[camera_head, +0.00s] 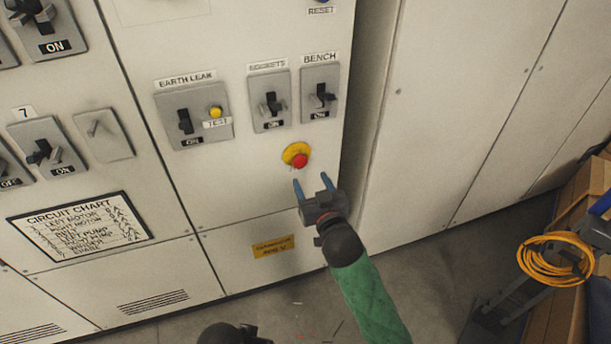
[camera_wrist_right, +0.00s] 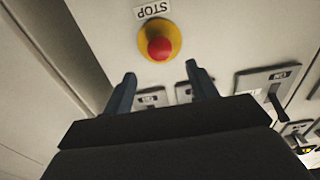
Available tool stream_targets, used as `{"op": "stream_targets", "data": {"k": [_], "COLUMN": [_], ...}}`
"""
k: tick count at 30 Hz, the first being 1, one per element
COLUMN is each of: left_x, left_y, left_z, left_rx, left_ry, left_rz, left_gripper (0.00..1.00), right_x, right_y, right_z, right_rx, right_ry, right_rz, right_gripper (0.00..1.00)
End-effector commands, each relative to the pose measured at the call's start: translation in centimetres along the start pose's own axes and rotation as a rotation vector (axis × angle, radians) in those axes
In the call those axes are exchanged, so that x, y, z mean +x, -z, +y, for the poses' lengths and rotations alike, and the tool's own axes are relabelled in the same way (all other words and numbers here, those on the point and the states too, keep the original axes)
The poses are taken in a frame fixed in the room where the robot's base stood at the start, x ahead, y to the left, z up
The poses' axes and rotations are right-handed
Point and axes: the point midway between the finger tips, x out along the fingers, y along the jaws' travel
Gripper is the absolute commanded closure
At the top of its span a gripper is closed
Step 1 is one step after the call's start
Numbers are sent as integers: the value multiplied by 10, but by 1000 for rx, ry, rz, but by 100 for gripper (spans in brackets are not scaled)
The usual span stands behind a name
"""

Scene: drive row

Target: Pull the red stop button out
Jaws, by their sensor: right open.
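The red stop button (camera_head: 300,160) sits on a round yellow base (camera_head: 291,150) on the pale cabinet front, below the BENCH and SOCKETS switches. In the right wrist view the red button (camera_wrist_right: 159,48) shows beyond the fingertips, with a STOP label (camera_wrist_right: 153,10) beside it. My right gripper (camera_head: 312,183) is open and empty, its two blue fingers pointing at the cabinet just below the button. In the wrist view the right gripper's fingers (camera_wrist_right: 162,75) stand apart, with the button between their lines and not touched.
The EARTH LEAK switch plate (camera_head: 195,117) with a yellow test button, the SOCKETS switch (camera_head: 270,103) and the BENCH switch (camera_head: 320,95) are close above the button. A coiled orange cable (camera_head: 555,262) hangs at the right.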

Motion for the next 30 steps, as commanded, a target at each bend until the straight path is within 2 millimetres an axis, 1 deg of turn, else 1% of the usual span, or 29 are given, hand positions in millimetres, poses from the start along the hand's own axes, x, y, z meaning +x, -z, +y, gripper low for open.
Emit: {"op": "stream_targets", "data": {"k": [1, 9, 13, 18, 26, 27, 29, 30], "left_x": [-4, -18, -22, -25, -25, -25, -25, -25], "left_y": [0, -2, -3, -4, -5, -5, -5, -5], "left_z": [-1, -7, -10, -12, -12, -12, -12, -12], "left_rx": [-1, -8, -12, -15, -17, -17, -17, -17], "left_ry": [3, 21, 28, 34, 35, 35, 35, 35], "left_rz": [-4, -32, -42, -52, -56, -56, -55, -54], "left_gripper": [52, 52, 52, 52, 52, 52, 52, 52], "right_x": [7, 45, 59, 68, 68, 68, 68, 68], "right_y": [3, 1, 0, -1, -2, -2, -2, -2], "right_z": [0, 0, 0, 0, 0, 0, 0, 0], "right_rx": [-1, -1, -1, 0, 0, 0, 0, 0], "right_ry": [0, -1, -1, -1, -1, -1, -1, -1], "right_rz": [1, -2, -3, -4, -4, -4, -4, -4], "right_gripper": [42, 42, 42, 42, 42, 46, 58, 66]}}
